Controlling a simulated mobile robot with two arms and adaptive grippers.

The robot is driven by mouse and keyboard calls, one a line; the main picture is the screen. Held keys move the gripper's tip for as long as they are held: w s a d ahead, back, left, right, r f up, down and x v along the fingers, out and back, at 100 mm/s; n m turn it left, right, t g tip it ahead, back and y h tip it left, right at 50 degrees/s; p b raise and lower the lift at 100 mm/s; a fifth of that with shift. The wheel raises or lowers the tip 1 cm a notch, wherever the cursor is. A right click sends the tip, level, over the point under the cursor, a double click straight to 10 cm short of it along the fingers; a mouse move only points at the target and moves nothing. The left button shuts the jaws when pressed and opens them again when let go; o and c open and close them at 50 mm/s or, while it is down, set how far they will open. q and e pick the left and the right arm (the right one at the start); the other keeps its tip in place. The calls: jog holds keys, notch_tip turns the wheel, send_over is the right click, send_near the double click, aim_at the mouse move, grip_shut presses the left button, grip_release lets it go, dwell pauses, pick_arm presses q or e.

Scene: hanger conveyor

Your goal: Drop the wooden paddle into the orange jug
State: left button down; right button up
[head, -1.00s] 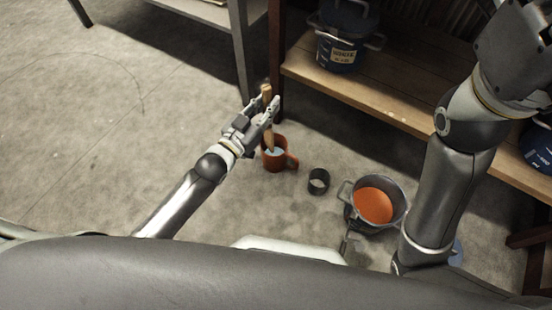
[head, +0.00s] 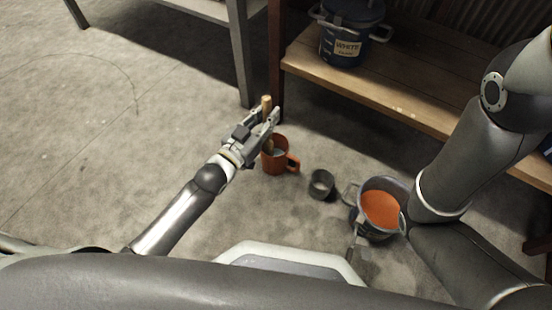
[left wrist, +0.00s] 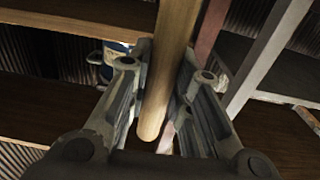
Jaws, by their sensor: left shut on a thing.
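The wooden paddle (head: 266,104) stands roughly upright in my left gripper (head: 268,122), which is shut on it. In the left wrist view the paddle's round handle (left wrist: 168,75) runs between the two fingers of the gripper (left wrist: 160,100). The orange jug (head: 278,160) stands on the floor just below and beside the left gripper, its handle to the right. Something pale shows inside the jug. The paddle's lower part is partly behind the gripper and reaches down at the jug's left side; I cannot tell whether it is inside the rim.
A small dark cup (head: 321,184) stands right of the jug. A metal pot (head: 360,222) with orange contents is further right. A wooden shelf (head: 390,95) holds a dark blue labelled pot (head: 343,40). The floor on the left is clear.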

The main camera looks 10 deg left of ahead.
pick_arm(q)
jog(key=c, duration=1.2)
grip_release()
jog(key=shift+c, duration=0.2)
jog(key=shift+s, duration=0.2)
jog(key=v, duration=1.1)
jog(key=shift+s, duration=0.3)
jog(key=shift+a+r, duration=0.1)
